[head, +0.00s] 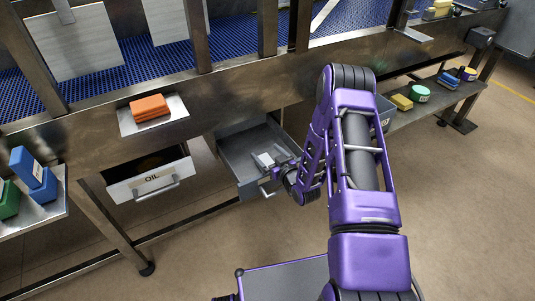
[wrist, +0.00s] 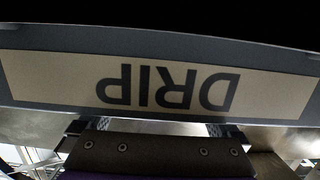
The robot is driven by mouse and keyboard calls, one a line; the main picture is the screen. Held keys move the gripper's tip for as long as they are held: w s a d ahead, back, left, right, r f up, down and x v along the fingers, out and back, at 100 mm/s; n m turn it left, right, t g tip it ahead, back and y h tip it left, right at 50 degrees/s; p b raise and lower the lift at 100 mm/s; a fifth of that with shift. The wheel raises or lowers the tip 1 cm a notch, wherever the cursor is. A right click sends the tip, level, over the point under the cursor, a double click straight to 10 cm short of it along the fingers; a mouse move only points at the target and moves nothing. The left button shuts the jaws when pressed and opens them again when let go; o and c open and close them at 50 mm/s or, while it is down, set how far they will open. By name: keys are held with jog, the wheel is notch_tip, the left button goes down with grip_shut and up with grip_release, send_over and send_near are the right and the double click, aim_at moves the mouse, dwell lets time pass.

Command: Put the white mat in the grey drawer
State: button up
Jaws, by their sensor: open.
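The grey drawer (head: 240,147) is pulled open under the bench in the head view. Its front fills the wrist view as a grey panel with an upside-down "DRIP" label (wrist: 165,85). My gripper (head: 270,180) is at the drawer's front, close to its handle. In the wrist view my open gripper (wrist: 155,129) has its fingers spread just below the label, with a pale metal surface behind them. A small pale thing (head: 264,159) shows inside the drawer's front part; I cannot tell whether it is the white mat. No white mat is clearly visible elsewhere.
A white drawer labelled "OIL" (head: 152,183) stands partly open to the left. Orange blocks (head: 150,107) lie on a small shelf above. Blue and green containers (head: 35,172) stand at far left. Yellow and green items (head: 410,97) sit on a right shelf. Front floor is clear.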

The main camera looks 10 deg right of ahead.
jog(key=shift+r+p, duration=0.75)
jog(key=shift+r, duration=0.1)
jog(key=v, duration=1.2)
jog(key=shift+f, duration=0.3)
